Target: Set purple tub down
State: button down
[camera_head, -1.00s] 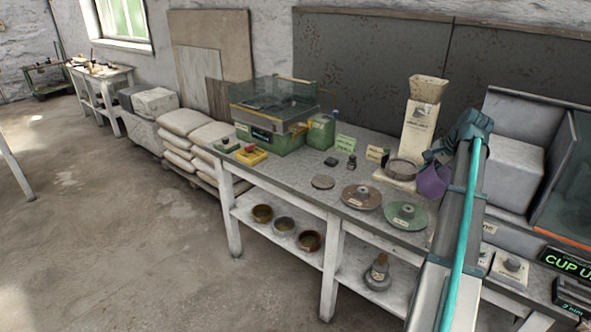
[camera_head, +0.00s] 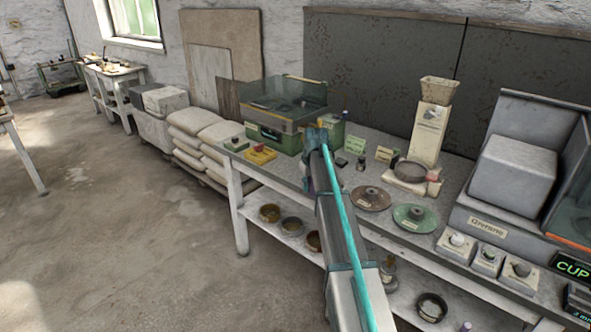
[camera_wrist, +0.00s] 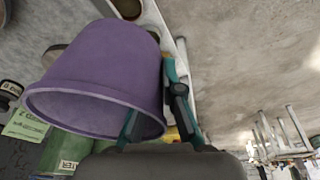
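The purple tub (camera_wrist: 100,75) fills the left of the wrist view, tilted, with its open rim facing down and toward the camera. My gripper (camera_wrist: 160,105) is shut on the tub's wall at the right side of its rim, one finger at the inner side and the other outside. In the head view, my gripper (camera_head: 318,140) is over the bench near the green machine, and the tub is hidden behind my arm. I cannot tell how high the tub is above the bench.
The bench (camera_head: 340,184) carries a green machine (camera_head: 280,112), a yellow box (camera_head: 262,154), a brown disc (camera_head: 371,198), a green disc (camera_head: 415,217) and a dark-rimmed ring (camera_head: 411,170) by the hopper stand (camera_head: 430,128). A grey machine (camera_head: 513,172) stands at right.

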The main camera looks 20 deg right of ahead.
jog(key=w+a+f+n, duration=0.2)
jog(key=a, duration=0.4)
jog(key=shift+a+f+n, duration=0.25)
jog(key=shift+a+n, duration=0.05)
jog(key=shift+a, duration=0.05)
